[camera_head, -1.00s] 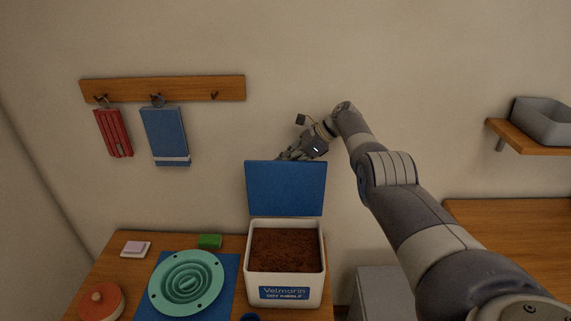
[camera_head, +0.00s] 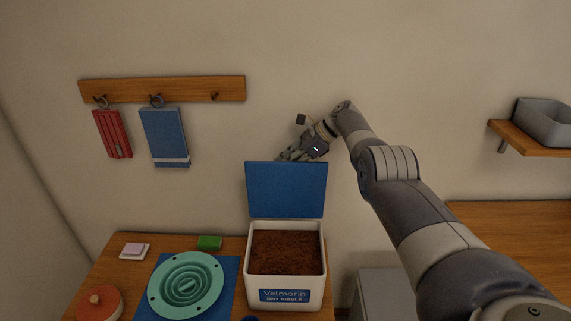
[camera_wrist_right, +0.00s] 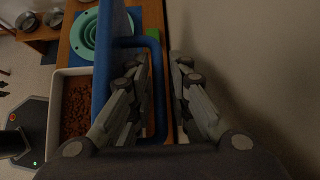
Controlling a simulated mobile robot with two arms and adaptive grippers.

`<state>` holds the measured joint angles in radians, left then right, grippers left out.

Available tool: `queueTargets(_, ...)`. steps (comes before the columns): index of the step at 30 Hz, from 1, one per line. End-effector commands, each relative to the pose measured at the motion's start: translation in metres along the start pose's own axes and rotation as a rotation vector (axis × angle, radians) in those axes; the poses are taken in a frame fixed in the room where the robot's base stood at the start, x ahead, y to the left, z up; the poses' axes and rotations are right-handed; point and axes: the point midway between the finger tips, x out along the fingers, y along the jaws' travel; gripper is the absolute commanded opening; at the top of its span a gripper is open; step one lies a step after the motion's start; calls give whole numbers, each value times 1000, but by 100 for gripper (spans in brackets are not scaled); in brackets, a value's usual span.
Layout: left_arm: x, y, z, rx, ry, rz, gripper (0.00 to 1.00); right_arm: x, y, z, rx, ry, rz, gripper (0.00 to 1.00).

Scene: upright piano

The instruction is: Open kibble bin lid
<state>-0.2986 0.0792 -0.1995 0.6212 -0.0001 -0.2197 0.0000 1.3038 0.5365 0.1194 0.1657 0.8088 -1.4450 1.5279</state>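The white kibble bin (camera_head: 285,292) stands on the wooden table with brown kibble (camera_head: 287,252) inside. Its blue lid (camera_head: 285,188) is open, standing upright at the bin's back edge. My right gripper (camera_head: 287,155) is at the lid's top edge, partly hidden behind it. In the right wrist view, the open fingers of my right gripper (camera_wrist_right: 158,62) have the lid's blue handle (camera_wrist_right: 155,85) between them, with gaps visible. The lid (camera_wrist_right: 103,50) and the kibble (camera_wrist_right: 77,105) also show there. My left gripper is in no view.
Left of the bin are a teal slow-feeder bowl (camera_head: 187,285) on a blue mat, a green block (camera_head: 209,242) and a red-orange lidded pot (camera_head: 98,303). The wall is close behind the lid. A shelf with a grey tub (camera_head: 543,122) is at right.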

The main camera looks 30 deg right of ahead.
Motion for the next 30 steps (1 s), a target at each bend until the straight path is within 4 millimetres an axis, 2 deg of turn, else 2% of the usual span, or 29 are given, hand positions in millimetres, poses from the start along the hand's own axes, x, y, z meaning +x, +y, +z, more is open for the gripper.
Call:
queueTargets(8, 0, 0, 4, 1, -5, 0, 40, -6, -1, 0, 0, -1, -1, 18)
queueTargets(16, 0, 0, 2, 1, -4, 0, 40, -30, 0, -1, -1, 2, -2, 18)
queueTargets(24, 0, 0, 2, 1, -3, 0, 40, -91, -1, 0, 0, 1, -3, 18)
queueTargets(30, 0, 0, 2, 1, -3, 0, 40, -114, 0, 0, 0, 0, -1, 18)
